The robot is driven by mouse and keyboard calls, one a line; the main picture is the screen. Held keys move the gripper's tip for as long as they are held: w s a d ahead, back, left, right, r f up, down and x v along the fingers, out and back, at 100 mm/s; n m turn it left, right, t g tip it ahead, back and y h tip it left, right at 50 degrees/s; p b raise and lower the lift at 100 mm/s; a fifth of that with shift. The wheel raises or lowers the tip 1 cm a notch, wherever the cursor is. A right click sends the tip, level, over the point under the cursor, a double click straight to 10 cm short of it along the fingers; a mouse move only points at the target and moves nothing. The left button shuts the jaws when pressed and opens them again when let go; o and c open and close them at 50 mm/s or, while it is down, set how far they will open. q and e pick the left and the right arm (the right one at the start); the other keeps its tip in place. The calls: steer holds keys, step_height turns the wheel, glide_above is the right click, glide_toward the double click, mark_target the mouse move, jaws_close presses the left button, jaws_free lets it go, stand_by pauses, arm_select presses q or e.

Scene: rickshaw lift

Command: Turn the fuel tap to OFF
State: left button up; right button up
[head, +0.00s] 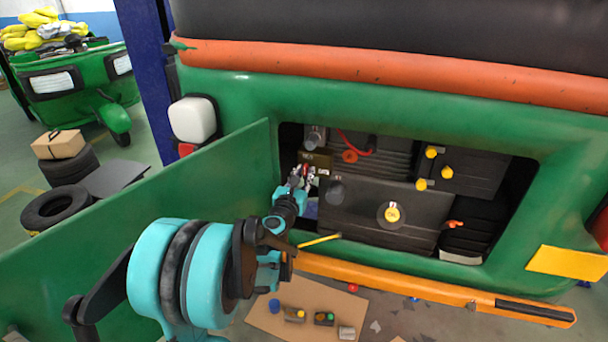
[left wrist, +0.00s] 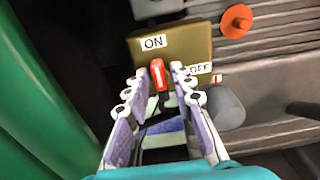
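The fuel tap is an olive box (left wrist: 180,42) with a white ON label (left wrist: 153,42) and an OFF label (left wrist: 199,68). Its red lever (left wrist: 158,74) stands just below the ON label, with OFF to its right. My left gripper (left wrist: 157,78) is open, with one finger on each side of the lever; I cannot tell whether either finger touches it. In the head view my left gripper (head: 303,175) reaches into the left end of the engine bay, at the tap box (head: 320,158), and partly hides it. My right gripper is not in view.
The open green panel (head: 190,195) stands left of my arm. The bay holds a dark engine block with a yellow cap (head: 392,213), and an orange knob (left wrist: 237,20) beside the tap. An orange bumper (head: 400,284) runs below. Small parts lie on cardboard (head: 265,318) on the floor.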

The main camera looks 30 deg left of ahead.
arm_select(q)
jaws_close()
steer(key=shift+m, duration=0.3)
steer(key=m, duration=0.3)
steer(key=shift+d, duration=0.15)
steer(key=m, duration=0.4)
steer(key=shift+d+f+b, duration=0.1)
steer(key=shift+d+b, duration=0.05)
steer(key=shift+b, duration=0.25)
steer(key=m, duration=0.7)
steer(key=m+b, duration=0.1)
steer(key=m, duration=0.2)
steer(key=shift+w+d+f, duration=0.1)
steer(key=shift+d+f, duration=0.05)
steer(key=shift+f, duration=0.2)
steer(key=shift+m, duration=0.3)
